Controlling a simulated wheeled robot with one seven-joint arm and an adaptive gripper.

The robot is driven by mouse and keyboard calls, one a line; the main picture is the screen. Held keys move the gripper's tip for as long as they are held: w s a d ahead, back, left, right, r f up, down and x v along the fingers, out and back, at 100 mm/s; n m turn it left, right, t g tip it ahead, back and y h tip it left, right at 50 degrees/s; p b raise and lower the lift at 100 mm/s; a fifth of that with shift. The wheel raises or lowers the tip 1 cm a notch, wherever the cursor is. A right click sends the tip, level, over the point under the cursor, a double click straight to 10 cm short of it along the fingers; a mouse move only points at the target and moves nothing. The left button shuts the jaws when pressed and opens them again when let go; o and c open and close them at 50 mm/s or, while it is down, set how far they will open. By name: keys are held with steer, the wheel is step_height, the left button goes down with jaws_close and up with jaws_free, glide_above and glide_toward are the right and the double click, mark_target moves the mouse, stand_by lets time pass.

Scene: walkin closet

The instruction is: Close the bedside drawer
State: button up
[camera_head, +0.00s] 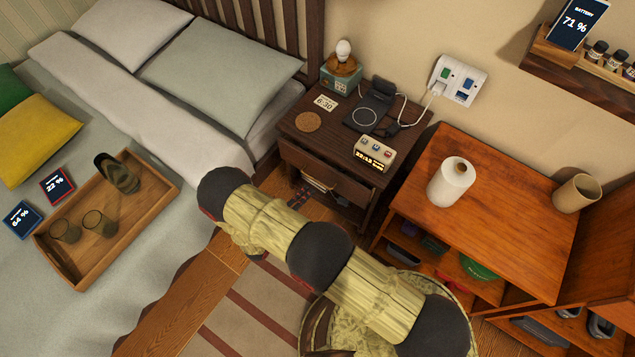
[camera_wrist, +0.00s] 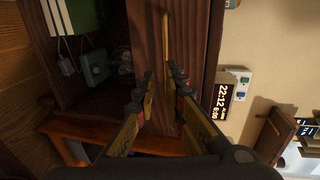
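The dark wood bedside table (camera_head: 330,122) stands between the bed and an orange-brown cabinet. Its drawer front (camera_head: 324,178) sits just below the tabletop, above an open shelf; how far the drawer stands out is hard to tell. In the wrist view, turned sideways, the drawer front (camera_wrist: 198,45) is a brown panel with a thin pale strip, perhaps its handle (camera_wrist: 165,38). My gripper (camera_wrist: 160,72) points at this panel. Its two fingers are apart with nothing visible between them. Contact with the panel cannot be told. In the head view my arm hides the gripper.
The bedside table carries a lamp (camera_head: 342,68), a digital clock (camera_head: 375,153), a coaster (camera_head: 308,122) and a charging stand. The cabinet (camera_head: 500,200) holds a white roll (camera_head: 451,182) and a cup (camera_head: 577,194). A wooden tray (camera_head: 150,212) lies on the bed (camera_head: 100,150).

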mark_target(322, 175)
steer(key=x, duration=0.2)
steer(key=b+x, duration=0.1)
steer(key=x, duration=0.2)
steer(key=r+x, duration=0.1)
steer(key=x, duration=0.1)
steer(key=shift+w+d+f, duration=0.1)
steer(key=shift+w+d, duration=0.1)
steer(key=shift+c, duration=0.6)
jaws_close()
steer(key=x, duration=0.2)
steer(key=r+x, duration=0.1)
steer(key=x, duration=0.1)
steer(key=shift+w+d+f+b, duration=0.1)
steer(key=shift+w+d+b, duration=0.1)
steer(key=shift+b, duration=0.2)
steer(key=shift+a, duration=0.1)
